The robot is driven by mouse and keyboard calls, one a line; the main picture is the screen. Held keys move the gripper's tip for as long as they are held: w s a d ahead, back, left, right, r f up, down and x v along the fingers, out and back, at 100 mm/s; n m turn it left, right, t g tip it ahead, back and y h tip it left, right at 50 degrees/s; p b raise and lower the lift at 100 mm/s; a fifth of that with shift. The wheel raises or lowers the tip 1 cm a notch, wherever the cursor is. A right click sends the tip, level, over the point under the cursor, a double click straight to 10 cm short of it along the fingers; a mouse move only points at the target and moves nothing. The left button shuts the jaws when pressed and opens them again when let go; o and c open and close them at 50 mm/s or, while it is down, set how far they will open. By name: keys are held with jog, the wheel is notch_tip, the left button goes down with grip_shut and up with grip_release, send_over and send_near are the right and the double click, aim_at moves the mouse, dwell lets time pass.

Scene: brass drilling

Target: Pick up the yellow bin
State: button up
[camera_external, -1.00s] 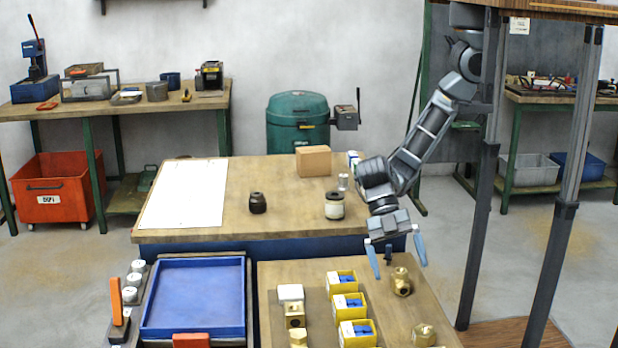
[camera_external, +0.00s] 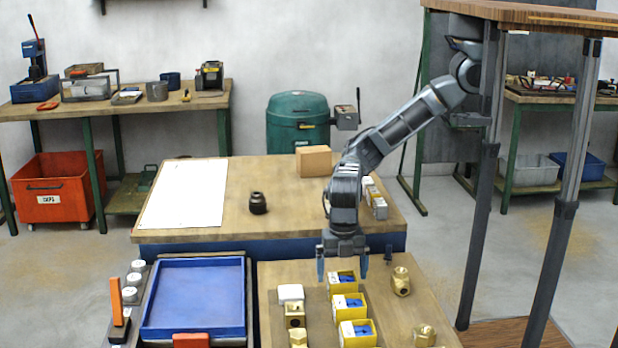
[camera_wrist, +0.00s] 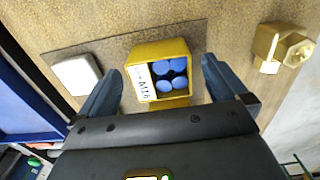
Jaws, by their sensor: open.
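Several small yellow bins stand in a row on the near wooden table. The far yellow bin (camera_external: 342,281) is directly below my gripper (camera_external: 342,268). In the wrist view, this yellow bin (camera_wrist: 160,70) holds blue round pieces and a white label. My gripper (camera_wrist: 160,92) is open, with one blue finger on each side of the bin. I cannot tell how far the fingertips are above the table. The other yellow bins, a middle bin (camera_external: 348,306) and a near bin (camera_external: 357,333), stand closer to the camera.
Brass fittings (camera_external: 401,281) stand right of the bins; a white block (camera_external: 290,293) and more brass parts stand left. A blue tray (camera_external: 194,262) lies further left. The far table holds a dark round part (camera_external: 258,203), a cardboard box (camera_external: 313,161) and a white sheet (camera_external: 184,195).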

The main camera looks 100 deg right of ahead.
jog(key=shift+a+f, duration=0.1)
jog(key=shift+f, duration=1.7)
jog(key=c, duration=1)
